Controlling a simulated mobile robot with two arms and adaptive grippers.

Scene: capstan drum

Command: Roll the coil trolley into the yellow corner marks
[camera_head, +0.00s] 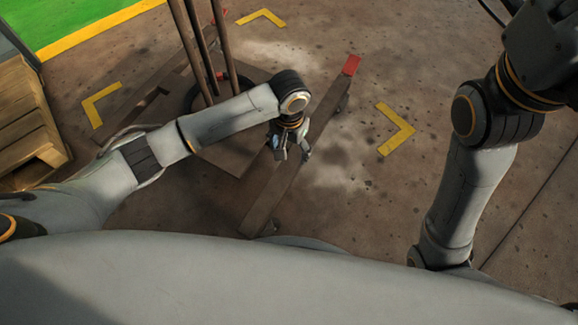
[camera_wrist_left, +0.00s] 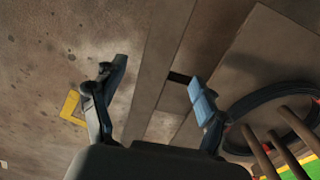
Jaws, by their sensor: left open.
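The coil trolley is a low brown frame with a long side beam (camera_head: 330,100), red-tipped at its far end. Brown posts (camera_head: 196,45) rise from its deck, and a dark ring (camera_wrist_left: 240,105) lies around their foot. Yellow corner marks lie at the left (camera_head: 100,103), far side (camera_head: 262,17) and right (camera_head: 396,128) of the trolley. My left gripper (camera_head: 292,152) is open over the side beam. In the left wrist view the beam (camera_wrist_left: 160,70) runs between its fingers, not gripped; contact is unclear. My right gripper (camera_head: 542,45) is partly in view at upper right, its fingers unclear.
A wooden pallet stack (camera_head: 25,125) stands at the left edge. A green floor area (camera_head: 60,20) with a yellow border lies behind it. The stained brown floor right of the trolley is clear. My left forearm hides part of the trolley.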

